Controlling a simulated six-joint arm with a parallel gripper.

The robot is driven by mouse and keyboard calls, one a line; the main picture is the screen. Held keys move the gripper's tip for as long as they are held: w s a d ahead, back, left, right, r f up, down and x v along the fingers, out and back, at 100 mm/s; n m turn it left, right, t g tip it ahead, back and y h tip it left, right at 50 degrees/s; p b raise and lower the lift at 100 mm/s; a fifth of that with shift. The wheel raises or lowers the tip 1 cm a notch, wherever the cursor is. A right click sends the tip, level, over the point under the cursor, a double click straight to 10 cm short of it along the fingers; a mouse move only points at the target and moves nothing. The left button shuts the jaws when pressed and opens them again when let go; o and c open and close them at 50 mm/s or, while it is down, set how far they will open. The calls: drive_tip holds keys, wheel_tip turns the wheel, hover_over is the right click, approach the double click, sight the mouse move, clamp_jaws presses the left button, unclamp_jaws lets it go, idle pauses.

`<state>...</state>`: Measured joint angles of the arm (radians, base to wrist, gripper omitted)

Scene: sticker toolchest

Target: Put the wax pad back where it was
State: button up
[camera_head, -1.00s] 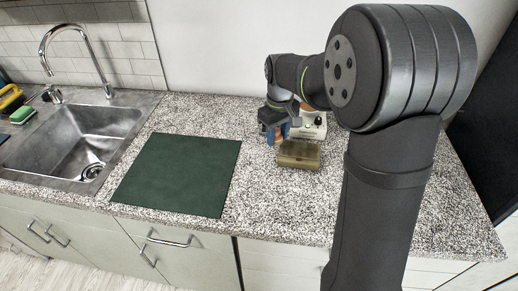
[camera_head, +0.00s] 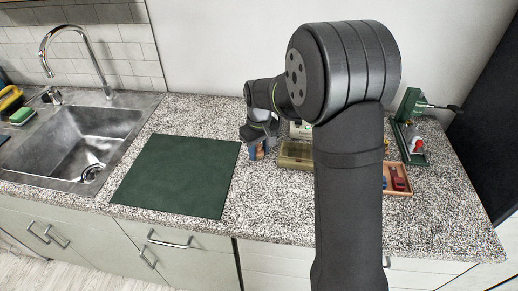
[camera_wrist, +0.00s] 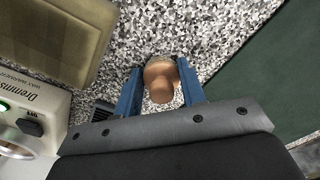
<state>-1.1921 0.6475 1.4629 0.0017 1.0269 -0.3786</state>
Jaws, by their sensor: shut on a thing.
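My gripper (camera_head: 257,151), with blue fingers, is shut on a brown, rounded, knob-topped thing (camera_wrist: 160,82), which I take for the wax pad. In the wrist view it sits between both fingers, and its underside is hidden. My gripper is over the speckled counter, between the green mat and an olive, see-through box (camera_head: 295,154). Whether the held thing touches the counter I cannot tell. A white Dremms device (camera_wrist: 38,112) stands beside the box. In the head view it is mostly hidden behind my arm.
The dark green mat (camera_head: 180,175) lies bare to the left of my gripper. A sink (camera_head: 80,145) is at the far left. At the right are a green clamp-like tool (camera_head: 408,120) and a wooden tray (camera_head: 402,191) with red and blue items.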

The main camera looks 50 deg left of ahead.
sight(259, 146)
drive_tip(key=shift+f, duration=0.15)
drive_tip(key=o, duration=1)
drive_tip(key=shift+o, duration=0.2)
wheel_tip(259, 146, up, 12)
drive_tip(key=shift+r, duration=0.2)
